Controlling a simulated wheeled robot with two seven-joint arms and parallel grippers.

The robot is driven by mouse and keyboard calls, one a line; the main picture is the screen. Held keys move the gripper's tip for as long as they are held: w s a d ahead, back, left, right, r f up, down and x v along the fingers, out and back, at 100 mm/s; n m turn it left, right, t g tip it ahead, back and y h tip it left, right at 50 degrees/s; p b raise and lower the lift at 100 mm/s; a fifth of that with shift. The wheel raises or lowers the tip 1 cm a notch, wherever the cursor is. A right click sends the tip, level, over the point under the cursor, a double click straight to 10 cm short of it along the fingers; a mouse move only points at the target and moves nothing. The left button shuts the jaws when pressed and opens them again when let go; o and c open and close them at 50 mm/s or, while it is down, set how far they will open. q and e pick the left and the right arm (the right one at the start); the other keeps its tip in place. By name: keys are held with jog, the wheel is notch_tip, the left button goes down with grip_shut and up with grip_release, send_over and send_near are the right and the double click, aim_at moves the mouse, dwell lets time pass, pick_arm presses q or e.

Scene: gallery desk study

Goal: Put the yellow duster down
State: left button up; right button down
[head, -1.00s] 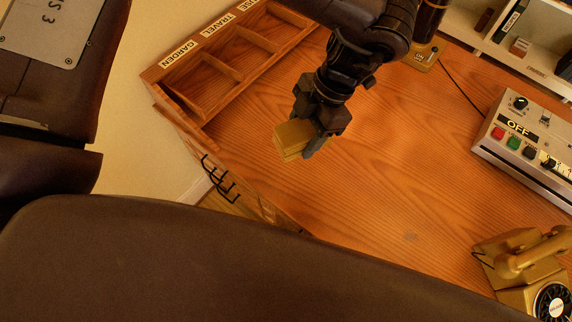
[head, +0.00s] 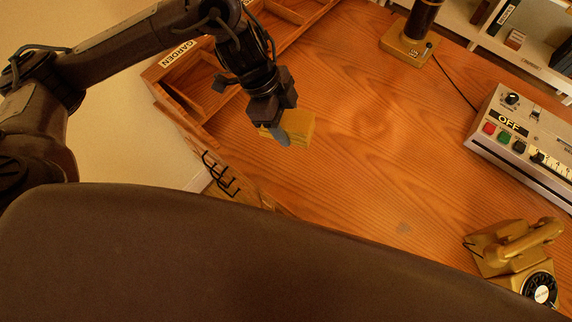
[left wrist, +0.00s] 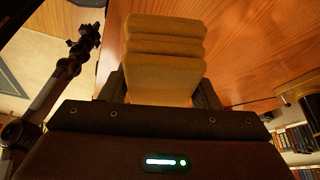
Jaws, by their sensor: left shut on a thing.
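The yellow duster (head: 299,127) is a folded, block-like cloth held in my left gripper (head: 280,130). It shows in the left wrist view (left wrist: 164,62) between the two fingers, with its folds facing the camera. My left gripper is shut on it, above the left part of the wooden desk (head: 370,150). Whether the duster touches the desk top is hard to tell. My right gripper is not in view.
A wooden tray with labelled compartments (head: 168,88) runs along the desk's left edge. Black hooks (head: 220,175) hang on the desk's side. A grey control box marked OFF (head: 508,122), a yellow telephone (head: 515,250) and a brass-based lamp (head: 408,42) stand around the clear middle.

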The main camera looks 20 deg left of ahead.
pick_arm(q)
jog(key=b, duration=0.3)
send_over(291, 169)
jog(key=a, duration=0.1)
notch_tip(291, 169, down, 15)
jog(key=shift+a+f, duration=0.15)
jog(key=shift+f, duration=2.4)
jog(key=shift+s, duration=0.1)
jog(key=o, duration=1)
jog(key=v, duration=1.2)
jog(key=shift+s+r, duration=0.1)
